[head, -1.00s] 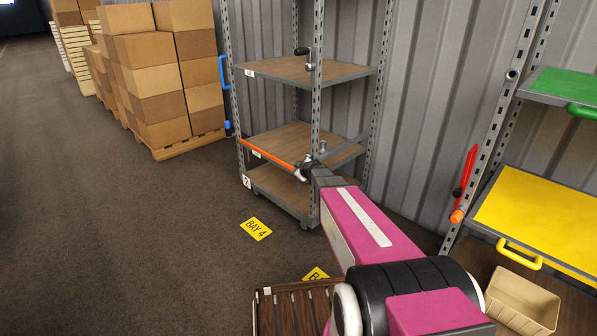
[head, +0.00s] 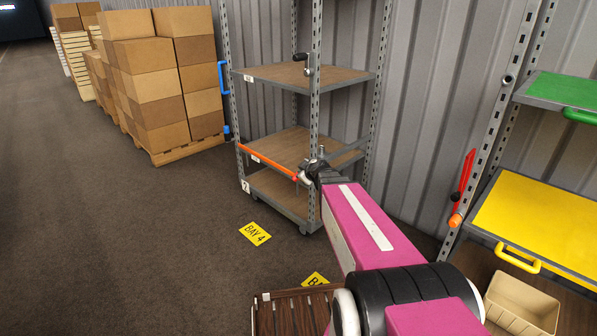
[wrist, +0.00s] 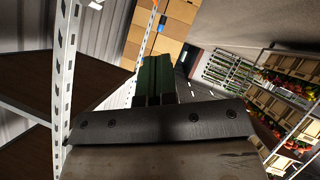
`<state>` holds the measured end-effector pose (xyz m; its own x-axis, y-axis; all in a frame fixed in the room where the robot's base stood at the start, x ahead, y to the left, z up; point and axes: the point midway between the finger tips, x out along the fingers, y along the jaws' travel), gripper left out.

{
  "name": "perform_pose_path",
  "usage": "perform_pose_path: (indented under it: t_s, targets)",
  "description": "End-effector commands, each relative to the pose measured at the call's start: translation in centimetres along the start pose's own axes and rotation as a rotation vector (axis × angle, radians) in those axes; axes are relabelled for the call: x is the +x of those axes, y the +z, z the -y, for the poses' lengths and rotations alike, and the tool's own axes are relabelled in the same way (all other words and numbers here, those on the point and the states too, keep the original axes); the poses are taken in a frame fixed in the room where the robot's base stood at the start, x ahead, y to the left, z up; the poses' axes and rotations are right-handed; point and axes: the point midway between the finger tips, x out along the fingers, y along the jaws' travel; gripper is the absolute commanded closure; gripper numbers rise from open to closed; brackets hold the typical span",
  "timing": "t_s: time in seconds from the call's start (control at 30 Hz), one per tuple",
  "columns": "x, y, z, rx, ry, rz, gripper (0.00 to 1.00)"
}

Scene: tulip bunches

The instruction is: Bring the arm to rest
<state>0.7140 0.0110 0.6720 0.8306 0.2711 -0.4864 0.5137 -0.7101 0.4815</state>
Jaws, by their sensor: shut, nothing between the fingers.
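My arm reaches from the bottom right of the head view toward a grey shelf cart (head: 290,206), where its dark wrist end appears in front of the cart's near post. The fingers cannot be made out clearly in the head view. In the wrist view my gripper (wrist: 154,66) shows as two dark green fingers side by side, closed together, with nothing held. A pale perforated post (wrist: 66,60) stands close on the left of the wrist view, apart from the fingers.
Stacked cardboard boxes (head: 165,85) stand on a pallet at the back left. A rack with yellow (head: 535,215) and green (head: 565,88) shelves stands on the right. In the wrist view, crates of red and yellow flowers (wrist: 270,82) line the right. The left floor is open.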

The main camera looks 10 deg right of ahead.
Motion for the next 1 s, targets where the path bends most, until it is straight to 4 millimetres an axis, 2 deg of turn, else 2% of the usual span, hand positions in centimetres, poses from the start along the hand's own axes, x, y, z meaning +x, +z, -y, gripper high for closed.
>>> perform_pose_path:
  t_s: [0.17,0.37,0.5,0.7,0.9,1.0]
  targets:
    - [-0.9,0.5,1.7,0.048,-0.058,0.026,1.00]
    - [-3.0,2.8,6.8,0.232,-0.229,0.183,1.00]
    - [-5.4,5.2,10.3,0.383,-0.315,0.370,1.00]
    - [-9.6,9.0,14.1,0.593,-0.324,0.696,1.00]
    - [-13.6,11.9,15.8,0.746,-0.221,0.968,1.00]
    - [-14.7,12.6,16.0,0.786,-0.173,1.043,1.00]
